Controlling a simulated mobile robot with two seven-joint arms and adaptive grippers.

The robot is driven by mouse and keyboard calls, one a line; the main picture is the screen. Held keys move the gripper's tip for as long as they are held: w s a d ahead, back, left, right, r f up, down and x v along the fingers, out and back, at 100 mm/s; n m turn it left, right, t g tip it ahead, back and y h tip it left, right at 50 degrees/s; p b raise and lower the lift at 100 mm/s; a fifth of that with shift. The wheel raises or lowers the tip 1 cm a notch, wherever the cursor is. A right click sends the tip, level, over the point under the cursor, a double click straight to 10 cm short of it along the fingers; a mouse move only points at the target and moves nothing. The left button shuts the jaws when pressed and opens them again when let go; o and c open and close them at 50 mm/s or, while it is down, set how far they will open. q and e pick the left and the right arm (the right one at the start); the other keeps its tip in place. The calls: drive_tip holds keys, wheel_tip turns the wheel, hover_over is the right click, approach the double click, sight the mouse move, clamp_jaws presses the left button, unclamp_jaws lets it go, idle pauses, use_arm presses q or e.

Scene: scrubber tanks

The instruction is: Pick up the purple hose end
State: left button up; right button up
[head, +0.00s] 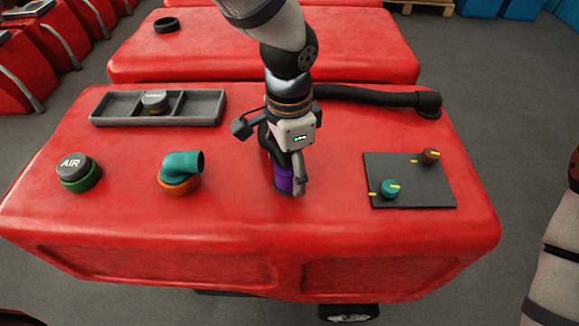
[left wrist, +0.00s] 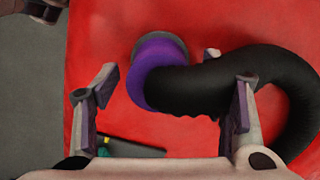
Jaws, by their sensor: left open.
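The purple hose end (head: 283,181) is on the front middle of the red tank top, partly hidden by my left gripper (head: 290,178). In the left wrist view, the purple collar (left wrist: 150,68) caps a black ribbed hose (left wrist: 285,65). My left gripper (left wrist: 165,78) is open, with one finger on each side of the hose end area. The hose passes by the right finger, and I cannot tell whether they touch. In the head view, the black hose (head: 370,96) runs back right to a black elbow fitting. My right gripper is not in view.
On the red tank (head: 230,215) are a grey divided tray (head: 105,121), a grey AIR cap (head: 73,166) on a green ring, a teal elbow (head: 182,163) on an orange ring, and a dark panel (head: 385,171) with teal and brown knobs. Another red tank (head: 200,50) stands behind.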

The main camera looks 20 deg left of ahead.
use_arm(q)
drive_tip(key=c, duration=1.4)
drive_tip(key=shift+o, duration=0.2)
drive_tip(key=shift+r, duration=0.15)
drive_tip(key=shift+r, duration=0.3)
drive_tip(key=r, duration=0.3)
drive_tip(key=shift+d+r, duration=0.2)
drive_tip(key=shift+d, duration=0.05)
drive_tip(key=s+d+r+p, duration=0.1)
drive_tip(key=s+d+r, duration=0.3)
drive_tip(key=d+r, duration=0.7)
drive_tip(key=shift+d+r+p, duration=0.3)
drive_tip(key=shift+d+r, duration=0.1)
drive_tip(key=shift+d, duration=0.55)
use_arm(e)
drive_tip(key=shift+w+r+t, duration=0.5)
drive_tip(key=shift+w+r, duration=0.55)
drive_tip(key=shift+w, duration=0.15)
use_arm(q)
drive_tip(key=shift+s, duration=0.1)
